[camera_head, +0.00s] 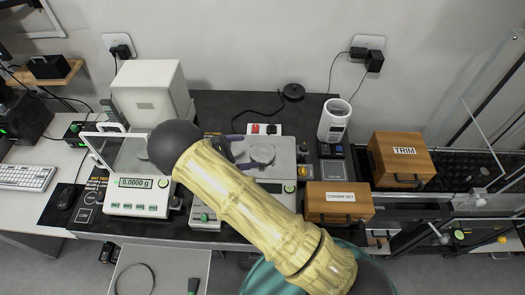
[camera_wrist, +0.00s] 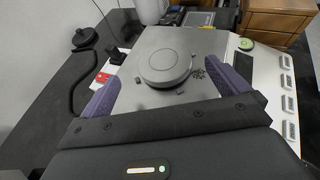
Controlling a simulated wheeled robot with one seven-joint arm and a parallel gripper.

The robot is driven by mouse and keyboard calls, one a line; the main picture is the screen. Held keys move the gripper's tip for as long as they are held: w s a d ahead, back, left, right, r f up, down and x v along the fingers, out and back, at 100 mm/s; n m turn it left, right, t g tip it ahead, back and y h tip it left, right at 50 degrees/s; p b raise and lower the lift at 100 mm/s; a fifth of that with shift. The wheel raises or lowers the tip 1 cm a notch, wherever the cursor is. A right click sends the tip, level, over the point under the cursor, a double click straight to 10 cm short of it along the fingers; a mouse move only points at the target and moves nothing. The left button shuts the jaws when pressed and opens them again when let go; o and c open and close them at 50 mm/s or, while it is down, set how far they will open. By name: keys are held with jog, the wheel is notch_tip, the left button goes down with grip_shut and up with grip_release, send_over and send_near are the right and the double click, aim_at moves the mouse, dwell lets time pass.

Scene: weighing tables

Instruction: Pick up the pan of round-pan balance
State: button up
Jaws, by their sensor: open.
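The round-pan balance (camera_head: 283,172) stands on the dark table top, its light round pan (camera_head: 262,153) on the grey plate. In the wrist view the pan (camera_wrist: 166,66) is a low grey disc with a raised centre, upright on the balance (camera_wrist: 205,42). My gripper (camera_head: 246,152) is open and empty. Its purple fingers lie on either side of the pan in the wrist view (camera_wrist: 168,75); I cannot tell whether they touch it. My arm hides part of the balance's left and front in the head view.
An analytical balance (camera_head: 140,184) reading 0.0000 g stands at left. A white cylindrical device (camera_head: 334,118), a wooden TRIM box (camera_head: 399,166) and a wooden box labelled CORNER SET (camera_head: 338,210) are at right. A black puck (camera_head: 293,91) with a cable lies behind; bare table surrounds it.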

aim_at(261, 152)
jog(key=p+x, duration=0.1)
jog(key=x, duration=0.1)
jog(key=p+x, duration=0.1)
jog(key=x, duration=0.2)
jog(key=shift+s+f+p, duration=0.2)
jog(key=shift+f+p, duration=0.2)
jog(key=shift+f, duration=0.05)
jog(key=shift+c, duration=0.2)
jog(key=c, duration=0.9)
notch_tip(261, 152, up, 18)
jog(key=b, duration=0.3)
